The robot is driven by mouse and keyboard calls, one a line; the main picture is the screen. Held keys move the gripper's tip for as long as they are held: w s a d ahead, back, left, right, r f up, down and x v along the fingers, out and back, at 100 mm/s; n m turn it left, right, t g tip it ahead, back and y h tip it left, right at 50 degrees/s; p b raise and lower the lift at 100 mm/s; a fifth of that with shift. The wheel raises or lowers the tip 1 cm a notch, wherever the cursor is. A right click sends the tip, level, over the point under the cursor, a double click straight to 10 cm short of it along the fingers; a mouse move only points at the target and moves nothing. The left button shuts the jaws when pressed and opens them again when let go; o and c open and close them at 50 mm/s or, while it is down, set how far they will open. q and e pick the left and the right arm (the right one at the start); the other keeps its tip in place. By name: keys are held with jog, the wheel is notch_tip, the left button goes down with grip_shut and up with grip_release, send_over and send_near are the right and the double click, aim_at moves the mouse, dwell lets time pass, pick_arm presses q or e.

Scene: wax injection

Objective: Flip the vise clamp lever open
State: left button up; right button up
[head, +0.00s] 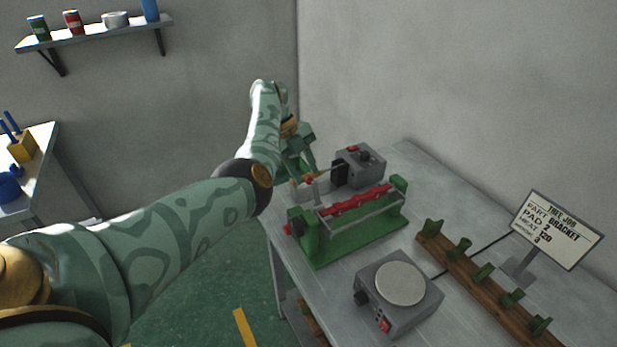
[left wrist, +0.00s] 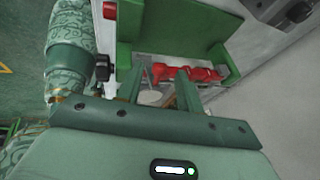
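In the left wrist view the vise's green frame (left wrist: 190,32) and the red part (left wrist: 187,72) lie just beyond my fingers. My left gripper (head: 305,181) is over the vise's far left corner. Its two fingers also show in the left wrist view (left wrist: 160,80), apart with a gap and nothing clearly held between them. I cannot clearly pick out the clamp lever. My right gripper is not in view.
A grey box with a red button (head: 360,165) stands close behind the vise. A grey unit with a round plate (head: 401,284) is in front. A wooden rack with green pegs (head: 485,286) and a sign (head: 557,231) are at the right. A wall rises behind the bench.

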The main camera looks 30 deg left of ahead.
pick_arm(q)
jog(key=p+v, duration=0.2)
jog(key=v, duration=1)
jog(key=shift+r, duration=0.2)
jog(key=shift+a, duration=0.1)
